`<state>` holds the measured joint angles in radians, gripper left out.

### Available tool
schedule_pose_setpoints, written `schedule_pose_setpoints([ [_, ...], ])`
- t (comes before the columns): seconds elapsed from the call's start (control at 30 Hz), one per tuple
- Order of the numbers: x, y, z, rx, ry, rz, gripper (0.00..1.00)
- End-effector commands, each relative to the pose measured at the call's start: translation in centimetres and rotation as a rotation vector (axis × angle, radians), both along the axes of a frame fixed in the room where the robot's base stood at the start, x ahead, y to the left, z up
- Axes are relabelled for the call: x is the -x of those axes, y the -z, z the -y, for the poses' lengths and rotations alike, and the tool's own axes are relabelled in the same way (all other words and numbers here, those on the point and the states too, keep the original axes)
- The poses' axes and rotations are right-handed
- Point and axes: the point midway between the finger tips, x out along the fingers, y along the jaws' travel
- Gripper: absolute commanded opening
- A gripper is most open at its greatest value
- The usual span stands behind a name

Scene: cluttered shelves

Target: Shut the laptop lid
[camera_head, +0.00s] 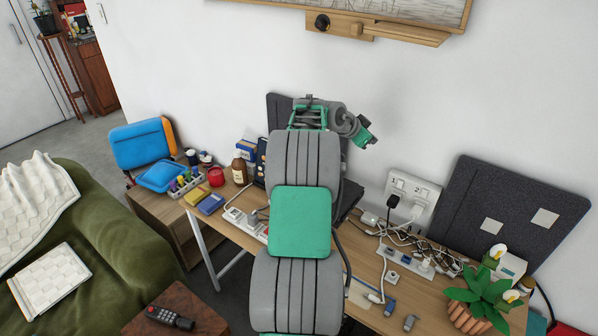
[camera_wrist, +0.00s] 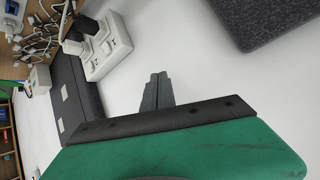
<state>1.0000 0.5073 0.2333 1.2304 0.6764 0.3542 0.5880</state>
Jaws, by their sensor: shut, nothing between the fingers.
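The laptop is mostly hidden behind my arm in the head view. A dark edge (camera_head: 349,199) shows just right of my arm on the desk and may be part of it; I cannot tell how far its lid is open. My gripper (camera_head: 366,140) is raised above the desk near the wall, to the upper right of that dark edge. In the wrist view my gripper (camera_wrist: 155,92) has its fingers together, with nothing between them and the white wall behind. No laptop can be made out clearly in the wrist view.
A dark panel (camera_head: 279,106) stands behind my arm; another dark board (camera_head: 520,205) leans at right. A white socket (camera_head: 410,197), tangled cables and a potted plant (camera_head: 485,295) crowd the right side of the desk. Bottles, pens and boxes fill the left. A wooden shelf (camera_head: 385,32) hangs above.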

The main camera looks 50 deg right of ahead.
Motion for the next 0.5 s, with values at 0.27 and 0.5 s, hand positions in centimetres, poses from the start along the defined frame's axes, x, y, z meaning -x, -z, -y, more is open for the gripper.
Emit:
schedule_pose_setpoints([
  [0.27, -14.3, 0.7, -6.1, -0.416, 0.032, 0.530, 0.00],
  [0.5, -14.3, 0.9, -18.2, -0.795, 0.538, 0.582, 0.00],
])
